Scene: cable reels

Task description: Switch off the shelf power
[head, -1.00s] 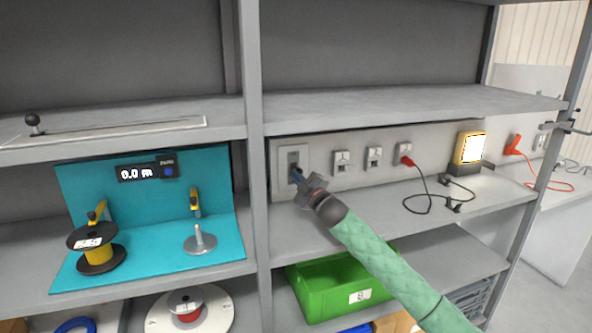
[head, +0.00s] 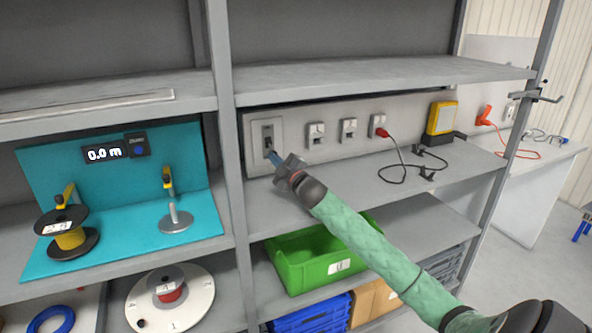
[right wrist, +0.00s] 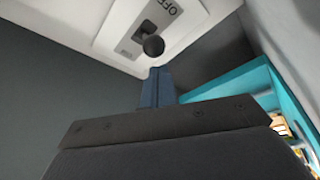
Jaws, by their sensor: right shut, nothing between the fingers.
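The power switch is a light grey plate (head: 280,130) on the back panel of the middle shelf. In the right wrist view its dark round knob (right wrist: 153,46) shows beside the printed letters OFF (right wrist: 168,10). My right gripper (head: 272,157) is shut and empty, its blue fingertips just in front of the lower part of the switch. In the right wrist view the fingertips (right wrist: 155,72) are close to the knob; I cannot tell whether they touch. The yellow lamp (head: 441,118) on the same shelf is unlit. My left gripper is not in view.
Sockets (head: 348,129) line the panel right of the switch, one holding a red plug (head: 382,132) with a black cable. A shelf upright (head: 226,140) stands just left of the switch. A green crate (head: 300,262) sits below. A teal reel station (head: 120,195) is at left.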

